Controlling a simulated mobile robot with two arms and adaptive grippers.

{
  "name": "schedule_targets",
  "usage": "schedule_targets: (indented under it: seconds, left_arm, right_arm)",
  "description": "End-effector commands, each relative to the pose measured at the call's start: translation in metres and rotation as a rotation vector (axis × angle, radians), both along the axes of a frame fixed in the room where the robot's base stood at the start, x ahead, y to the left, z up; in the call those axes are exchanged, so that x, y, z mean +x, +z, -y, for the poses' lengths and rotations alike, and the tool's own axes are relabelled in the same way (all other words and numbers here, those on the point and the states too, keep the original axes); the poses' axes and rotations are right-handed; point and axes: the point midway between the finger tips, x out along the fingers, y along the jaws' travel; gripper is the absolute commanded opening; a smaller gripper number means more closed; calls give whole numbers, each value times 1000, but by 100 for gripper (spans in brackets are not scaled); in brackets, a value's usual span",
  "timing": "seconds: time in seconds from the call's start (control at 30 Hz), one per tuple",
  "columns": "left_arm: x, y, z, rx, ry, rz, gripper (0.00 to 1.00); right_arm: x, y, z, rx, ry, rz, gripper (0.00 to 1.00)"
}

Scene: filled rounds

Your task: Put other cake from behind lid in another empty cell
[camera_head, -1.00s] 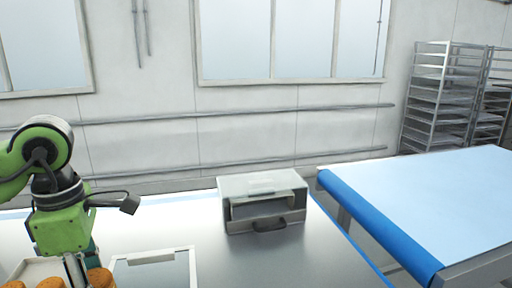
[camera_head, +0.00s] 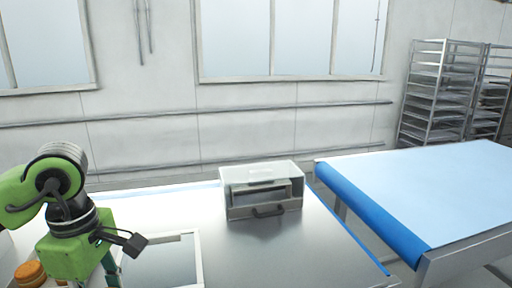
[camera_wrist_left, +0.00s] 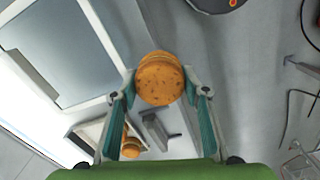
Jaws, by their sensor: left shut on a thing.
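My left gripper (camera_wrist_left: 160,82) is shut on a round, golden-brown cake (camera_wrist_left: 161,77), held between its two fingertips. In the head view the left gripper (camera_head: 111,272) is at the lower left, beside a white-framed panel (camera_head: 198,262); the held cake is not visible there. Another cake (camera_head: 30,273) sits in the pale tray at the lower left corner, with a sliver of one more beside it. A cake (camera_wrist_left: 131,147) also shows below the left finger in the wrist view. A box with a clear upper part and dark handle (camera_head: 262,192) stands on the table. My right gripper is not in view.
The metal table (camera_head: 300,255) is clear around and in front of the box. A blue-edged conveyor (camera_head: 430,195) stands to the right, across a gap. Wire racks (camera_head: 425,95) stand at the back right.

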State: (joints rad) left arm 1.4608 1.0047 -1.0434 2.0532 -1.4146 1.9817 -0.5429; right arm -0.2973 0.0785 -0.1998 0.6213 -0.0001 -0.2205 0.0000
Motion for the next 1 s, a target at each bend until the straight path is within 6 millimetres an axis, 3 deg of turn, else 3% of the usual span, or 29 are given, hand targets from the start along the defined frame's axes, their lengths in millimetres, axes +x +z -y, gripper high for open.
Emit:
schedule_targets:
  seconds: [0.1, 0.5, 0.7, 0.8, 1.0]
  left_arm:
    - [-5, -14, 8, -1, -170, -3, 33]
    - [-26, -80, 47, -5, -1049, -3, 33]
    - [-34, -106, 62, -4, -1399, -1, 33]
    - [-37, -115, 67, -3, -1533, 0, 33]
    - [-35, -114, 66, 5, -1539, 3, 33]
  right_arm:
    - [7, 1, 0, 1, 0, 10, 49]
    - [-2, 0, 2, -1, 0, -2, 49]
    - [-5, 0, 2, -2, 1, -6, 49]
    - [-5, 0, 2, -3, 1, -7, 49]
    - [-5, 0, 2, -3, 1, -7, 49]
